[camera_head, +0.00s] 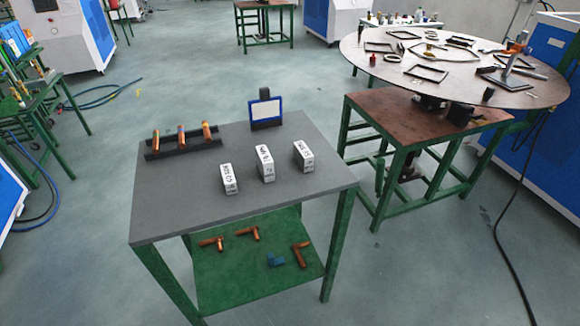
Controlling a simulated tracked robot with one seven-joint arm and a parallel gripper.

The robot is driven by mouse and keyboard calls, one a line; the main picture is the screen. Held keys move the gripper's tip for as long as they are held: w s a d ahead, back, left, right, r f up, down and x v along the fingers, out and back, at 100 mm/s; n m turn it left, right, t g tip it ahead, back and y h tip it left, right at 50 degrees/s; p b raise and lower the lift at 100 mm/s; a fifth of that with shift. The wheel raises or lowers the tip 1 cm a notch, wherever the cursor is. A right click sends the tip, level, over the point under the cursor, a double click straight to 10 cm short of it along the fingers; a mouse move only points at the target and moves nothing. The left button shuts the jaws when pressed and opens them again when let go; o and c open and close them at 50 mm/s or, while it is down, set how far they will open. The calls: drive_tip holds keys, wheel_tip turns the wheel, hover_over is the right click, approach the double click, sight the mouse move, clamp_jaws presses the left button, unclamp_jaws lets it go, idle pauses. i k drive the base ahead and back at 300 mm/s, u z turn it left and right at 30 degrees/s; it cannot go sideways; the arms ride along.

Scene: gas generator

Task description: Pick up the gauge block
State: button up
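Three small white blocks with black handwriting stand upright on a grey-topped table (185,205): a left block (229,179), a middle block (265,163) and a right block (303,156). They stand apart from each other in a slanting row near the table's middle and right. The writing is too small to read, and I cannot tell which one is the gauge block. My gripper is not in view, and nothing touches the blocks.
A dark rack (186,147) holds three copper pieces at the table's back left. A blue-framed panel (265,110) stands at the back edge. A cluttered round table (458,88) stands right.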

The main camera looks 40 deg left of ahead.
sight(303, 157)
drive_tip(key=k, duration=2)
drive_tip(key=u, duration=1.35)
drive_tip(key=i, duration=1.7)
drive_tip(key=z, duration=0.05)
